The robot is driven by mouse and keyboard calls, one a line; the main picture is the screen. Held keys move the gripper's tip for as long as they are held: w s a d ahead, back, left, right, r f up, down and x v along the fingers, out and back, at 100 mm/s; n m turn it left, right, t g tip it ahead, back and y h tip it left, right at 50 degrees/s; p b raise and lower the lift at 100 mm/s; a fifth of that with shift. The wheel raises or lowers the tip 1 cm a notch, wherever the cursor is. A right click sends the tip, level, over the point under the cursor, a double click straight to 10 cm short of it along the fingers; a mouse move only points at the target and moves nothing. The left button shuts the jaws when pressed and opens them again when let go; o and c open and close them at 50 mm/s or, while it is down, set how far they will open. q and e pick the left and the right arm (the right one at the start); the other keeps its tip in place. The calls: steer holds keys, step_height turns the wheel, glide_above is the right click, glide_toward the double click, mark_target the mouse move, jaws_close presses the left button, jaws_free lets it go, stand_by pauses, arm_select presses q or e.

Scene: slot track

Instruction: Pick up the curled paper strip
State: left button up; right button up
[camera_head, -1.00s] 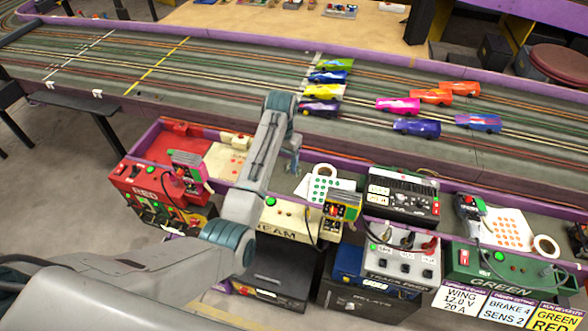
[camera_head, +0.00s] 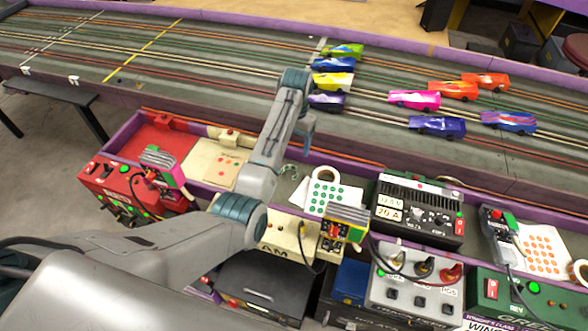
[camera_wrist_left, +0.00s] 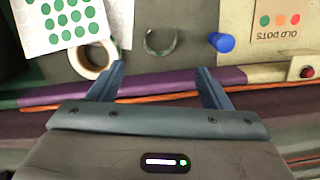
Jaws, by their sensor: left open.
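The curled paper strip (camera_wrist_left: 160,42) is a thin, pale grey-green open ring on the grey surface, at the top middle of the left wrist view. In the head view, a small pale curl (camera_head: 289,170) beside my left arm looks like the same strip, partly hard to make out. My left gripper (camera_wrist_left: 160,70) is open and empty, its two blue-grey fingers spread. In the wrist view the strip lies between and beyond the fingertips, apart from them. In the head view the left gripper (camera_head: 306,135) hangs above the purple edge of the track. My right gripper does not show.
A tape roll (camera_wrist_left: 95,58) and a sheet of green dots (camera_wrist_left: 62,24) lie left of the strip in the wrist view. A blue cylinder (camera_wrist_left: 222,42) and a dots card (camera_wrist_left: 282,18) are right. A purple rail (camera_wrist_left: 155,83) runs below. Control boxes (camera_head: 415,210) crowd the front.

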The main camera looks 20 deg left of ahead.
mark_target(290, 170)
arm_select(q)
steer(key=f, duration=0.2)
steer(key=s+f, duration=0.1)
steer(key=shift+s+a+f+p, duration=0.1)
steer(key=shift+s+f+p, duration=0.1)
steer(key=shift+f+p, duration=0.15)
steer(key=shift+s+a+f+p, duration=0.1)
steer(key=shift+f+p, duration=0.05)
steer(key=shift+f, duration=1.5)
steer(key=shift+s+f+p, duration=0.1)
steer(key=shift+f+p, duration=0.05)
steer(key=shift+f, duration=1.45)
steer(key=c, duration=1.1)
